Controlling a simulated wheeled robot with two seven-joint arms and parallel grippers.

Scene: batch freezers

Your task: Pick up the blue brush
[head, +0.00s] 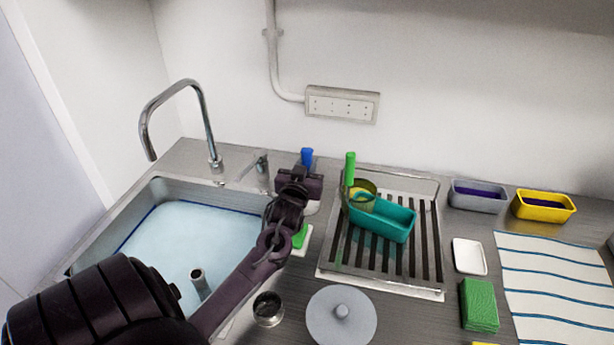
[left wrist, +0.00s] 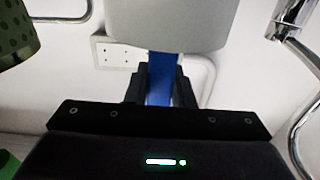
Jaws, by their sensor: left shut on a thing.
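The blue brush shows in the head view as a blue end (head: 307,156) just above my left gripper (head: 298,178). In the left wrist view its blue handle (left wrist: 161,78) stands between the two dark fingers of my left gripper (left wrist: 160,85), which is shut on it. A pale grey block-like part (left wrist: 170,22) adjoins the handle at the top of the wrist view; I cannot tell whether it belongs to the brush. My gripper and forearm hide the rest of the brush in the head view. My right gripper is not in view.
A sink (head: 140,190) with pale water and a tall tap (head: 205,125) lies left. Right of my gripper are a dish rack (head: 340,262), holding a teal tub (head: 385,222) and a green-handled item (head: 350,168). A round grey lid (head: 325,318) lies in front.

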